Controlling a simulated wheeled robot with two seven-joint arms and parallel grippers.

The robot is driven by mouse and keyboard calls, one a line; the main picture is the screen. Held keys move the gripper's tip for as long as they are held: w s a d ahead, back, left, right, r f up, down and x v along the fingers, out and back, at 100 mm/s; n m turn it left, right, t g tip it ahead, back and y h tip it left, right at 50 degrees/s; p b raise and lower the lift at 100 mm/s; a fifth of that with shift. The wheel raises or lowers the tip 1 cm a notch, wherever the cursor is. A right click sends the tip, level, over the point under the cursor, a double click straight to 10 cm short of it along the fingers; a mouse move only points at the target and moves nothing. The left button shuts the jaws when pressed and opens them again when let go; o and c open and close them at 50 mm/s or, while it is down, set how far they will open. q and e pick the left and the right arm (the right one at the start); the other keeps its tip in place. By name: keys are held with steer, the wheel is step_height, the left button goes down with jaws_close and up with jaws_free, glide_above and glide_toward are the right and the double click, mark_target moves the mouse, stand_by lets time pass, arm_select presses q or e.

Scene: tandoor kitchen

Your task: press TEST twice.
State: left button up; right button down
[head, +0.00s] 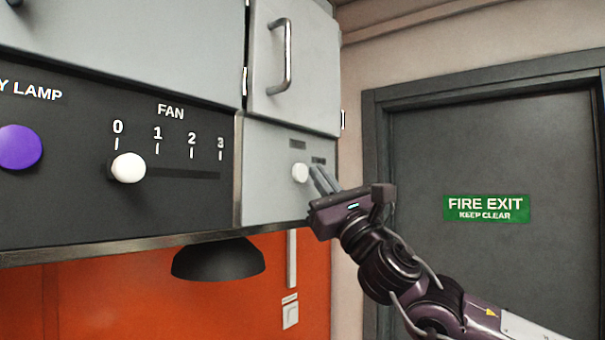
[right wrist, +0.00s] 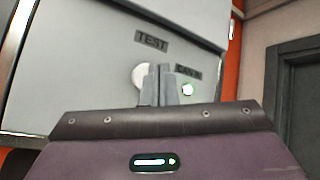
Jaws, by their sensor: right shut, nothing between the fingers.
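The white round TEST button (head: 300,173) is on the grey panel under the cabinet door. In the right wrist view the button (right wrist: 140,76) is partly hidden by my fingers, below the dark TEST label (right wrist: 151,40). My right gripper (head: 318,174) is shut and empty, its fingertips just right of the button. In the right wrist view the right gripper (right wrist: 163,72) overlaps the button's right edge. I cannot tell whether they touch. My left gripper is not in view.
The FAN slider knob (head: 128,168) is at 0, with a purple button (head: 20,147) farther left. A black hood (head: 218,260) hangs below.

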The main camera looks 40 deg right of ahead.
stand_by(0.8)
steer(key=shift+w+a+p, duration=0.15)
steer(key=shift+w+p, duration=0.3)
steer(key=shift+p, duration=0.35)
steer(key=shift+w+a+p, duration=0.15)
steer(key=shift+w+p, duration=0.25)
steer(key=shift+p, duration=0.85)
stand_by(0.8)
steer(key=shift+s+f+b, duration=0.1)
steer(key=shift+f+b, duration=0.05)
steer(key=shift+b, duration=0.3)
steer(key=b, duration=0.2)
steer(key=s+b, duration=0.1)
steer(key=shift+s+d+b, duration=0.2)
steer(key=shift+d+b, duration=0.05)
steer(key=shift+b, duration=0.1)
